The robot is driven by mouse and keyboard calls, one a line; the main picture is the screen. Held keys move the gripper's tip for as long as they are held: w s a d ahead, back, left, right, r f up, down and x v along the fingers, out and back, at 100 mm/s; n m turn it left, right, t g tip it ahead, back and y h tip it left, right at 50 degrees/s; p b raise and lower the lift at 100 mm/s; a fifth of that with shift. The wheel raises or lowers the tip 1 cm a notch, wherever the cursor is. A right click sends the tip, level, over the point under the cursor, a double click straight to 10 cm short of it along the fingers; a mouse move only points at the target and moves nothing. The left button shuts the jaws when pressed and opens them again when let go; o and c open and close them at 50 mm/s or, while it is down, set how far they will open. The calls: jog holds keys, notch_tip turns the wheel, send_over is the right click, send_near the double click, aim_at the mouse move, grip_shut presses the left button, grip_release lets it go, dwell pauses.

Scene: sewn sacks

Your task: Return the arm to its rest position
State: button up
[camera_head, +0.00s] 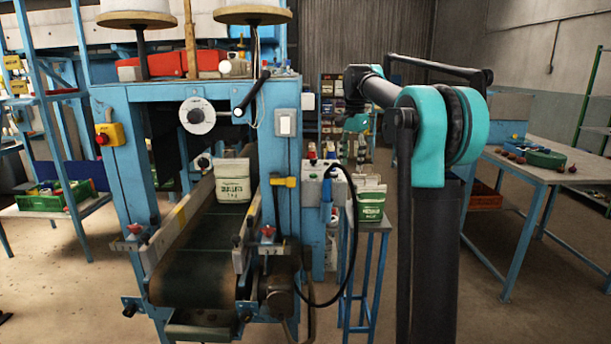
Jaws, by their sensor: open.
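My arm rises at the right of the view, with black links and a large teal joint. Its forearm reaches away from me, and the wrist bends down at its far end. My gripper (361,150) hangs there, small and partly lost against the cluttered background. It is open, and I see nothing held in it. It is above a white and green sack (371,203) that stands upright on a small blue stand (375,226). Whether any gap lies between the fingertips and the sack is hard to tell.
A blue sewing machine frame (118,150) stands left of my arm. Another white and green sack (233,180) stands upright on its dark conveyor belt (205,250). A black cable (352,215) loops beside the stand. A workbench (530,172) is at the right, with open floor before it.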

jog(key=s+d+f+n+t, duration=0.2)
jog(key=s+f+n, duration=0.3)
jog(key=s+f, duration=1.1)
jog(key=s+d+f+n+t, duration=0.1)
jog(key=s+f+n, duration=0.4)
jog(key=s+f, duration=1.2)
jog(key=shift+s+d+n+t, duration=0.35)
jog(key=shift+s+t, duration=0.25)
jog(key=shift+s, duration=0.6)
jog(key=shift+c, duration=0.2)
